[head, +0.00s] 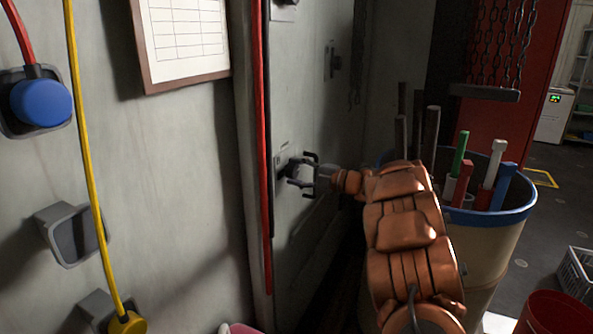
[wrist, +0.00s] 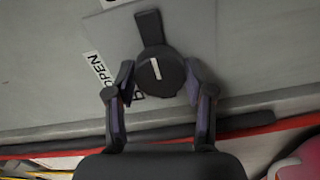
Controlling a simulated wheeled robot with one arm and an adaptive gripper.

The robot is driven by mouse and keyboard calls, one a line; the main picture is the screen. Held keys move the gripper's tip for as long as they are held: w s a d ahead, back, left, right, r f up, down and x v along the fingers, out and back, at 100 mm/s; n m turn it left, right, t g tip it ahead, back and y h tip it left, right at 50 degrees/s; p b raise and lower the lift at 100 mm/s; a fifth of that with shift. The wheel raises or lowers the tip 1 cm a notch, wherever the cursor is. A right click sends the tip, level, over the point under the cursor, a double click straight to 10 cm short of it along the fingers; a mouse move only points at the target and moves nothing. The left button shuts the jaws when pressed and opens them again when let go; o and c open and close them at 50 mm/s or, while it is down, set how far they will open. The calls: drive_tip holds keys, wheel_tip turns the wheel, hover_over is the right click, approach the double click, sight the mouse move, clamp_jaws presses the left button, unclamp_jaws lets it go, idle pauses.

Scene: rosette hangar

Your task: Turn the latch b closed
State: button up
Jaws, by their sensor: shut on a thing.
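Latch b (wrist: 156,70) is a dark round knob with a short flat arm and a white line on its face. It sits on a pale plate on the grey wall panel. A white label reading OPEN (wrist: 97,68) is left of the knob in the wrist view, with a partly hidden letter below it. My gripper (wrist: 160,76) has one finger on each side of the knob and is shut on it. In the head view my gripper (head: 303,171) reaches the latch (head: 288,165) from the right; its fingers partly hide it.
A similar dark fitting (head: 334,61) is higher on the panel. A red cable (head: 262,140) hangs just left of the latch. A blue-rimmed barrel (head: 500,235) holding several rods stands right of my arm, near a red bin (head: 552,315) and grey crate (head: 578,272).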

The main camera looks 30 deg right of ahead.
idle(0.4)
drive_tip(key=o, duration=1.2)
drive_tip(key=shift+c, duration=0.2)
drive_tip(key=shift+s+d, duration=0.1)
drive_tip(key=v, duration=1.1)
drive_tip(key=shift+s+d, duration=0.25)
drive_tip(key=shift+s, duration=0.1)
